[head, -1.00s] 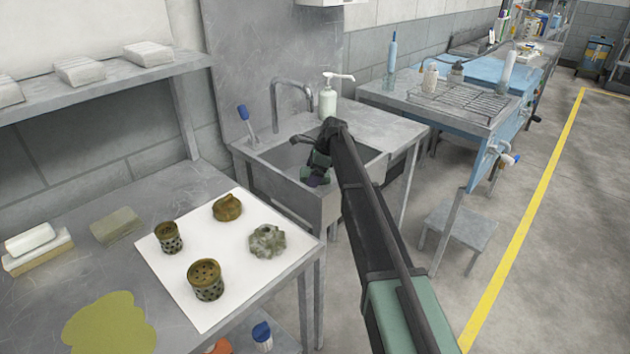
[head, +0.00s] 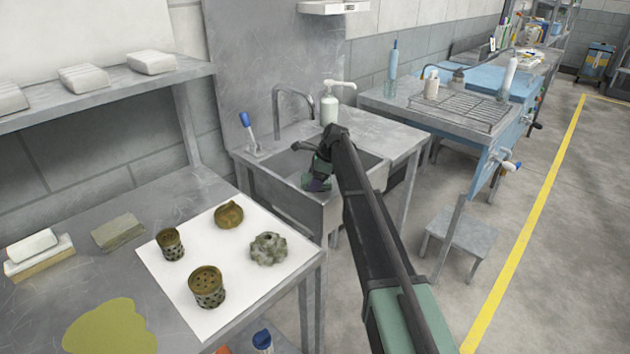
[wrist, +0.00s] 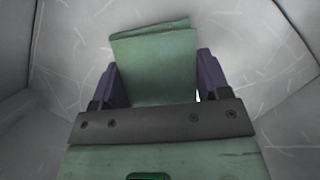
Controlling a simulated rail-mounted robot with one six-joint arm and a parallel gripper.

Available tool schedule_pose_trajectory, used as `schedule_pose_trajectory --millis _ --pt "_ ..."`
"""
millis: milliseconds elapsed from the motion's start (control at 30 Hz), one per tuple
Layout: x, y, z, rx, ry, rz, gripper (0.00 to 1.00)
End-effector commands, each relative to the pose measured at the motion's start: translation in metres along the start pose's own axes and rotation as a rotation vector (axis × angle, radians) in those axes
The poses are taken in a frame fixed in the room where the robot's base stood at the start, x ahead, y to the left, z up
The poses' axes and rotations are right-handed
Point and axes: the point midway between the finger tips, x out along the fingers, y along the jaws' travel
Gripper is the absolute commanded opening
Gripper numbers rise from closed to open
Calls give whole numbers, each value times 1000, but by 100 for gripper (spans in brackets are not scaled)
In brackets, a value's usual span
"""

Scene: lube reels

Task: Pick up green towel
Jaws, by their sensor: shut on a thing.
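The green towel (wrist: 152,42) is a folded cloth between the two purple fingers of my gripper (wrist: 155,82) in the wrist view. The gripper is shut on it, and the towel's folded end sticks out beyond the fingertips. In the head view my gripper (head: 318,184) is down in the metal sink (head: 290,205), partly hidden by my own arm. The towel cannot be made out clearly there. Grey, scratched sink walls surround the gripper in the wrist view.
At left, several dirty metal parts lie on a white sheet (head: 185,300). A small step stool (head: 462,232) stands right of the sink.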

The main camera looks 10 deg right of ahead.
Motion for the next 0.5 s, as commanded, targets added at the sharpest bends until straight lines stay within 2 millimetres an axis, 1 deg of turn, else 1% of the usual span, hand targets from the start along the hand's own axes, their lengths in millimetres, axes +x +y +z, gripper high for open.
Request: schedule_pose_trajectory --millis 100,133,200,500 --pt "-14 0 6 0 0 0 43" --pt "-15 2 7 0 0 0 43" --pt "-8 16 8 -1 0 0 43" --pt "-1 75 26 -1 0 0 43"
